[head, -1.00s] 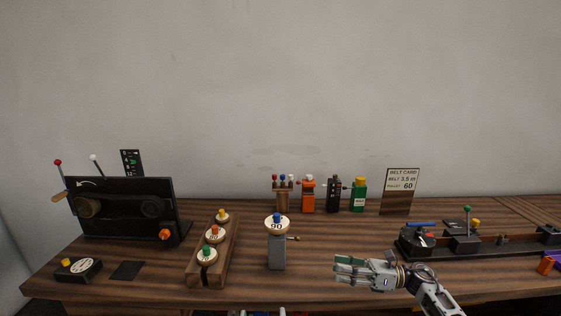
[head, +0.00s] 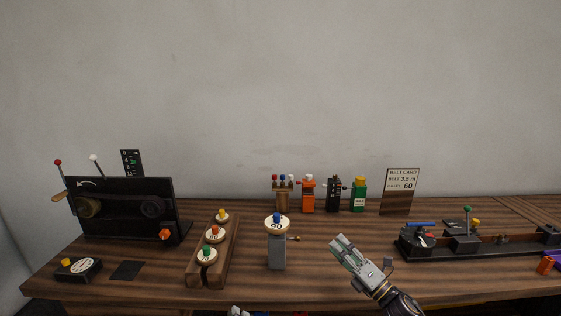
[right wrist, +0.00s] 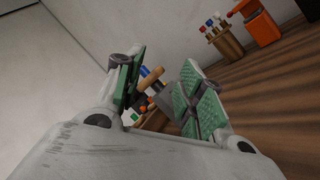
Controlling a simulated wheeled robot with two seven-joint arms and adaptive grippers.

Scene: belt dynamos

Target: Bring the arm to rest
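My right gripper (head: 344,246) is over the front right part of the table in the head view. Its fingers point up and left, away from me. In the right wrist view its two green-padded fingers (right wrist: 162,88) stand apart, with nothing held between them; the table things seen through the gap lie farther off. The nearest thing to its left is a grey stand (head: 277,252) topped by a pale disc marked 90 (head: 277,227), and the gripper is apart from it.
A black belt machine (head: 130,228) stands at left. A wooden rack (head: 197,270) holds several knobbed discs. Coloured blocks (head: 358,196) and a belt card (head: 402,180) stand at the back. A black rail fixture (head: 480,247) lies right of the gripper. The table front (head: 310,290) is clear.

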